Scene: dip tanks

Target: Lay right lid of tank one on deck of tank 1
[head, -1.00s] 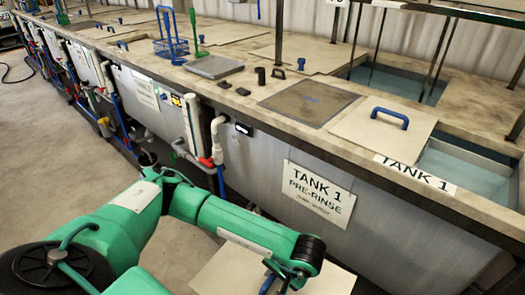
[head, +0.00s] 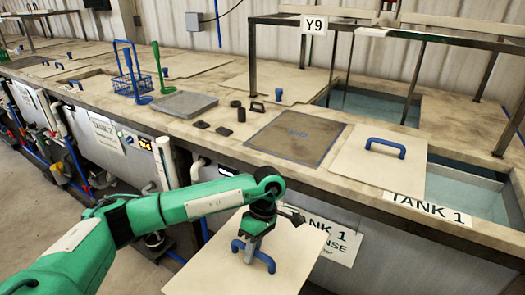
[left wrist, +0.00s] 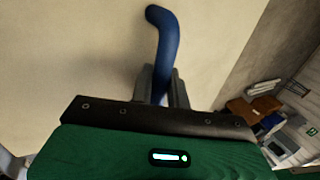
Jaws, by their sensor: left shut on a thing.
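My left gripper (head: 252,245) is shut on the blue handle (head: 265,264) of a flat beige lid (head: 302,247). It holds the lid in front of the tank 1 wall, partly covering the hanging tank 1 sign. In the left wrist view, the blue handle (left wrist: 160,50) stands between the two fingers against the beige lid (left wrist: 60,55). The tank 1 deck (head: 225,150) is beyond the held lid. Another beige lid with a blue handle (head: 372,177) lies on the deck. My right gripper is not in view.
Open water (head: 460,190) shows right of the lying lid. A dark square mat (head: 296,138) lies left of it, with small black parts (head: 222,131) beside it. A grey slab (head: 178,104) and blue basket (head: 130,90) are farther left. A metal frame (head: 415,75) stands behind.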

